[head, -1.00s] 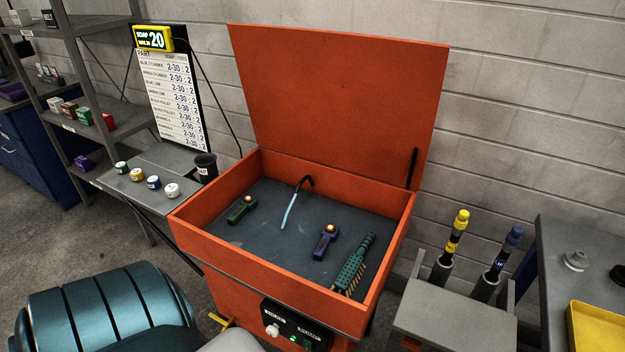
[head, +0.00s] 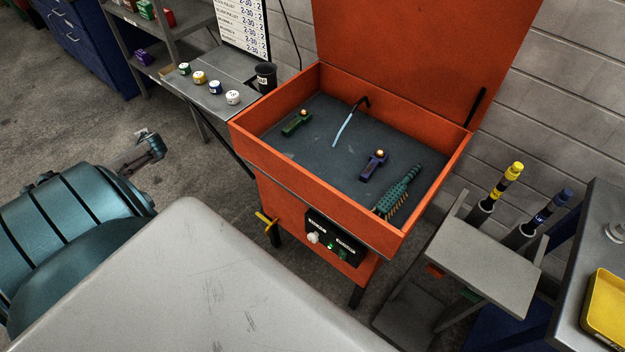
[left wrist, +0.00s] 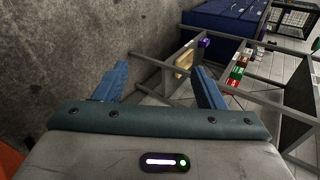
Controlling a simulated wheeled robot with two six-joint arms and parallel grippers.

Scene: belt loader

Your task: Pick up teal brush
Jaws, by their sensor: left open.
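The teal brush (head: 401,190) lies in the open orange tub (head: 300,176), near its front right corner. My right gripper is in neither view.
A blue part (head: 373,166), a green part (head: 297,123) and a light-blue spout (head: 343,128) are also in the tub. Its lid (head: 420,50) stands open behind. A grey stand (head: 480,265) with two bottle-like tools is at right; a small shelf (head: 215,97) with jars is at left.

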